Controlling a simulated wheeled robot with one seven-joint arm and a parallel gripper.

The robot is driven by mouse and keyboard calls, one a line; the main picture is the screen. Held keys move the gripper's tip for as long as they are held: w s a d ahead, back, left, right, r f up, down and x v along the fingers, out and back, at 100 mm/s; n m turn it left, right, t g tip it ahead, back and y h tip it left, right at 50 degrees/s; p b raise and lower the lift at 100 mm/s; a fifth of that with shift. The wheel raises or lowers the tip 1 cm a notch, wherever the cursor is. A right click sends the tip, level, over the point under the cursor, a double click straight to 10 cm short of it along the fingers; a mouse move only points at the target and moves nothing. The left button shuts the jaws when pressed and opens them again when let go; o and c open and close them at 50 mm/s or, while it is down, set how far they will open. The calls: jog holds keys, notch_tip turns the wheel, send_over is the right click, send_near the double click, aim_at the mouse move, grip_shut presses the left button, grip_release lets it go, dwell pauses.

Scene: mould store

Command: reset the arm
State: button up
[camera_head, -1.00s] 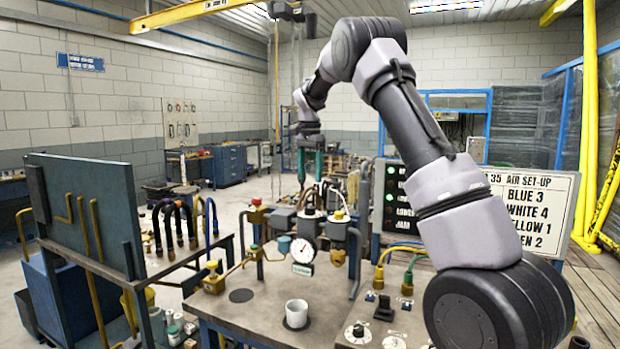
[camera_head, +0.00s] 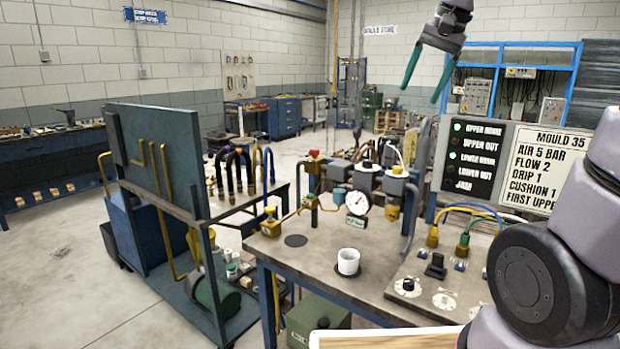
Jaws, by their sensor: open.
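My gripper (camera_head: 427,82) hangs at the upper right, with two green fingers spread apart and nothing between them. It is above and behind the workbench (camera_head: 321,284), clear of everything on it. My arm's lower links show at the right edge; the links between them and the gripper are out of the picture.
The bench carries a white cup (camera_head: 348,262), a pressure gauge (camera_head: 358,204), valves and a panel of knobs (camera_head: 442,299). A lamp board (camera_head: 473,156) and a sign (camera_head: 548,165) stand behind. A cart with a dark upright panel (camera_head: 160,160) is at left; open floor lies beyond.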

jog(key=s+f+n+t, duration=0.1)
jog(key=s+f, duration=0.1)
jog(key=s, duration=0.5)
jog(key=s+f+n+t, duration=0.1)
jog(key=s+f+t, duration=0.1)
jog(key=s, duration=0.6)
jog(key=shift+d+f, duration=0.2)
jog(key=shift+f, duration=0.05)
